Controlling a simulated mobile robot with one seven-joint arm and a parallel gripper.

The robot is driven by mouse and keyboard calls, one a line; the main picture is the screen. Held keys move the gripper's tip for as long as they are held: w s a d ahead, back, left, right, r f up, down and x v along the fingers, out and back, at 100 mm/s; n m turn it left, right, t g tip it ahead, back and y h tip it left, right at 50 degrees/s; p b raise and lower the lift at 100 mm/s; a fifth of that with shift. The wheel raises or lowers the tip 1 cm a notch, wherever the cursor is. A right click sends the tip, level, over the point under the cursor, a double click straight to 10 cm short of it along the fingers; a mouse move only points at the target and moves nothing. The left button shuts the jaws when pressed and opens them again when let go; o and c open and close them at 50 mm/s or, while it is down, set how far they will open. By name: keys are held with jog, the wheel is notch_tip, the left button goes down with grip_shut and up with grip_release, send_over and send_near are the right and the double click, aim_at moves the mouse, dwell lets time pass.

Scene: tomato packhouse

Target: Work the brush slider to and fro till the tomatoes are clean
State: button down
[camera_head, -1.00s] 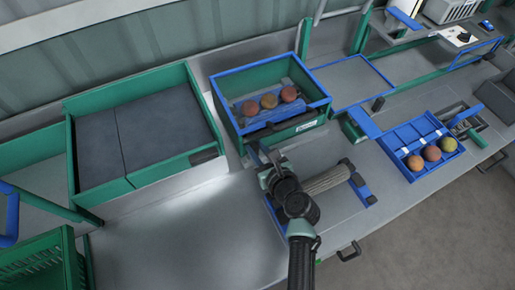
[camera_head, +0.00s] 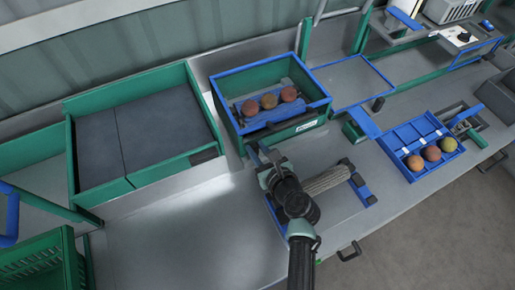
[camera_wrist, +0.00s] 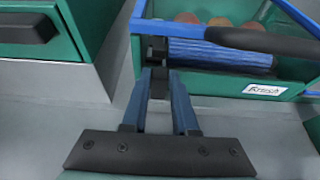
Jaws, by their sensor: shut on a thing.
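The brush box (camera_head: 232,72) is green with a blue rim, and its front label also shows in the wrist view (camera_wrist: 264,90). Three reddish to orange tomatoes (camera_head: 269,101) lie in a row inside it, partly hidden behind the blue brush (camera_wrist: 220,54) in the wrist view. A black knob (camera_wrist: 157,52) sits at the left end of the brush, at the box's front. My gripper (camera_wrist: 161,80), with blue fingers, is shut on this knob; it also shows at the box's front left corner in the head view (camera_head: 259,154).
A dark bar handle (camera_wrist: 262,40) runs across the box front, right of my fingers. A green tray with dark panels (camera_head: 145,186) stands at left. A blue divided tray (camera_head: 408,137) holds several tomatoes at right. A ribbed roller (camera_head: 326,180) lies beside my arm. The bench front left is clear.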

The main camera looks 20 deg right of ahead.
aim_at(307, 122)
dwell(0.4)
jog(key=d+b, duration=0.2)
jog(key=d, duration=0.3)
jog(key=d+b, duration=0.2)
jog(key=d, duration=0.4)
jog(key=d+b, duration=0.2)
jog(key=d, duration=0.4)
jog(key=shift+w+d+f, duration=0.1)
jog(key=shift+w+d, duration=0.15)
jog(key=shift+d, duration=0.6)
jog(key=c, duration=0.7)
grip_release()
jog(key=shift+s, duration=0.1)
jog(key=v, duration=1.3)
jog(key=shift+p, duration=0.35)
jog(key=shift+w, duration=0.25)
